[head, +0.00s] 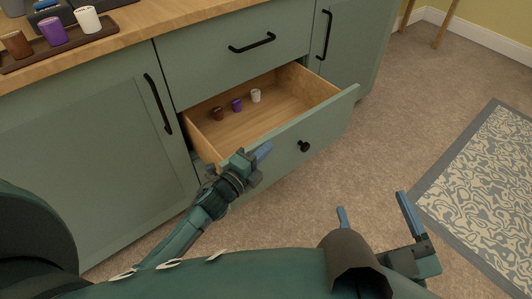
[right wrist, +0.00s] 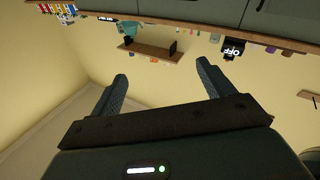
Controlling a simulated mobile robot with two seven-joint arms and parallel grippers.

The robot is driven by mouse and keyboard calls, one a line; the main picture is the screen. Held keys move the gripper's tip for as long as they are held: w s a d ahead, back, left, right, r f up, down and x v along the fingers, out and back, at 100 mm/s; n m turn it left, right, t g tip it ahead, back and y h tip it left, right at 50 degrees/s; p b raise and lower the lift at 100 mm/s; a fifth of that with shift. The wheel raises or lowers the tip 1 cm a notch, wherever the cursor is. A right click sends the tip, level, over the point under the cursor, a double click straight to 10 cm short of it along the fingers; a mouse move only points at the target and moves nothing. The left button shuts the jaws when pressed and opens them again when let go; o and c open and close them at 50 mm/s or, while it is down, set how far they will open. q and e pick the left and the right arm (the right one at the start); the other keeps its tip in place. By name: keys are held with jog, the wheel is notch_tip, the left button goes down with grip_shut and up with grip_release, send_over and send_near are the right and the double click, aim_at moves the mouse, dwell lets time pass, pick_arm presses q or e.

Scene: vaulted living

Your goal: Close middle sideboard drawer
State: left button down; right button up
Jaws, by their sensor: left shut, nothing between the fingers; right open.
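The middle sideboard drawer (head: 275,110) is pulled out, below a shut top drawer. Its green front panel (head: 325,120) carries a round black knob (head: 304,146). Inside, toward the back left, stand a brown cup (head: 218,114), a purple cup (head: 237,104) and a white cup (head: 256,95). My left gripper (head: 263,152) is shut and empty at the left part of the drawer front, left of the knob; I cannot tell whether it touches the panel. My right gripper (head: 372,212) is open and empty over the carpet, right of the drawer. It also shows open in the right wrist view (right wrist: 163,85).
The green sideboard (head: 85,150) has a left door, a top drawer (head: 230,50) and a right door (head: 350,50). A tray (head: 70,50) with cups lies on its wooden top. Carpet with a patterned rug (head: 490,170) is free at the right. A wall shelf (right wrist: 150,50) shows in the right wrist view.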

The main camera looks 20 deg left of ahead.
pick_arm(q)
jog(key=w+a+b, duration=0.3)
jog(key=w+a, duration=0.6)
jog(key=a, duration=0.4)
jog(key=shift+w+a, duration=0.2)
jog(key=shift+w, duration=0.15)
jog(key=shift+s+d, duration=0.1)
jog(key=shift+d, duration=0.05)
